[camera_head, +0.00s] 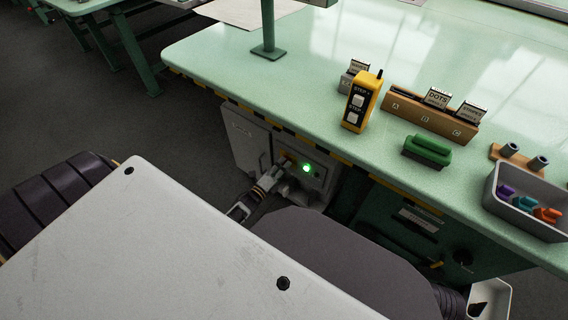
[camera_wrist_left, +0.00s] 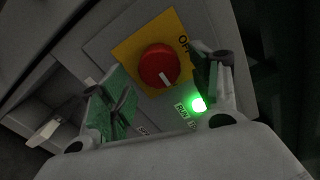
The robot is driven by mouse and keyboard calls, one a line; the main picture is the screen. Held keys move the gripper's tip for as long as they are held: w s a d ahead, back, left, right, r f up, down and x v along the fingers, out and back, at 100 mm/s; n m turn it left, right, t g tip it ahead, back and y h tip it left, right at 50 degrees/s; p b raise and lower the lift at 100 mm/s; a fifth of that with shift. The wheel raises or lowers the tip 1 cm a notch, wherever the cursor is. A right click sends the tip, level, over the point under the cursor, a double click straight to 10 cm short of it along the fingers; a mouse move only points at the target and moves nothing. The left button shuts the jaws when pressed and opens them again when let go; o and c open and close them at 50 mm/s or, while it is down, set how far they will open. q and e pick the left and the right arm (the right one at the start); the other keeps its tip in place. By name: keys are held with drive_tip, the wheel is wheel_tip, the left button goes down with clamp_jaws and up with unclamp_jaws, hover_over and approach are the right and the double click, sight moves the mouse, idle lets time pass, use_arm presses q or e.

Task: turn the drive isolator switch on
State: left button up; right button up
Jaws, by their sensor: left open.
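The drive isolator switch (camera_wrist_left: 159,66) is a round red knob on a yellow plate (camera_wrist_left: 128,52) in the left wrist view. Its white mark sits at the lower edge of the knob, pointing down. Lettering beginning with "O" at the plate's upper right is partly hidden by a finger. A green lamp (camera_wrist_left: 198,104) glows below right of the knob; it also shows in the head view (camera_head: 306,168). My left gripper (camera_wrist_left: 160,88) is open, fingers either side of the knob, with no clear contact. In the head view my left gripper (camera_head: 270,178) is at the cabinet front; the knob is mostly hidden there.
The switch's grey cabinet (camera_head: 246,138) stands under the green table (camera_head: 300,88). On top are a yellow step pendant (camera_head: 362,101), a wooden card rack (camera_head: 428,114), a green block (camera_head: 427,150) and a grey tray (camera_head: 526,219). A striped edge overhangs the cabinet.

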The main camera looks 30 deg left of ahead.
use_arm(q)
drive_tip(key=s, duration=1)
drive_tip(key=shift+a, duration=0.35)
idle(0.6)
